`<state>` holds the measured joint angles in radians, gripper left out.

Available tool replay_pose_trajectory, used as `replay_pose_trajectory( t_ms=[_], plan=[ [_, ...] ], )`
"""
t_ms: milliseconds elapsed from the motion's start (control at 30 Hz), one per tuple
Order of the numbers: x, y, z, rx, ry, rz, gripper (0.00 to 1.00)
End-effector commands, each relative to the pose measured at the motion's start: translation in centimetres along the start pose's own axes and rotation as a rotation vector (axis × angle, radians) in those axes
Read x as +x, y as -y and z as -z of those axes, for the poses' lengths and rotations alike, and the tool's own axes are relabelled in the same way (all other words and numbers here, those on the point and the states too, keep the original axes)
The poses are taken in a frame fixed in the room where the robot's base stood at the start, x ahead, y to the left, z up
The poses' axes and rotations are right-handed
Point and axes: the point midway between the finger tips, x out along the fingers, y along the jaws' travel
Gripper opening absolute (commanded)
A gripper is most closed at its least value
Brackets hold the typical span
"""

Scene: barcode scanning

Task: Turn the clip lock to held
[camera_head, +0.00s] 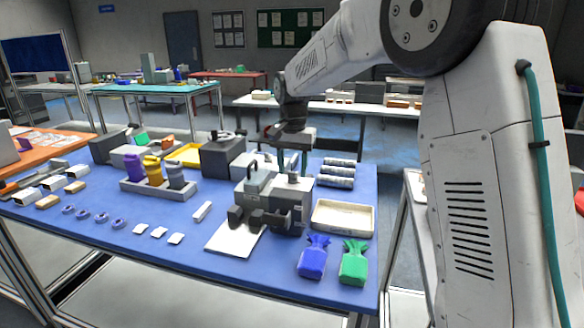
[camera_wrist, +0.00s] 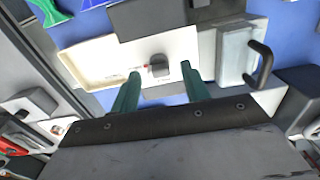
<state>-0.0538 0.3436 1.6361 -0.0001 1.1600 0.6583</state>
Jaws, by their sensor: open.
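The clip lock looks to be the dark grey knob (camera_wrist: 158,66) on a white panel (camera_wrist: 180,46) in the wrist view. A red mark shows on the panel just left of the knob, and small red lettering is too small to read. My gripper (camera_wrist: 160,70) is open, its two green fingers on either side of the knob with gaps showing. I cannot tell the height of the fingertips above the panel. In the head view my gripper (camera_head: 293,168) points down over the grey machine (camera_head: 291,198) on the blue table, and the knob is not clear there.
A cream tray (camera_head: 343,218) stands right of the machine. A blue pouch (camera_head: 313,260) and a green pouch (camera_head: 353,264) lie in front of it. A grey handled block (camera_wrist: 240,52) is close to the right finger.

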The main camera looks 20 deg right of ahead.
Motion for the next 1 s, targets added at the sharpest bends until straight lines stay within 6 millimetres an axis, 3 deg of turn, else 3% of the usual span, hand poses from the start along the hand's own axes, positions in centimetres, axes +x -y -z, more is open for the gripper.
replay_pose_trajectory(
  t_ms=[433,1000],
  plan=[
    [-6.7,0.1,0.1,0.000,-0.002,0.002,0.46],
    [-7.4,0.1,0.1,-0.010,-0.002,0.001,0.46]
  ],
)
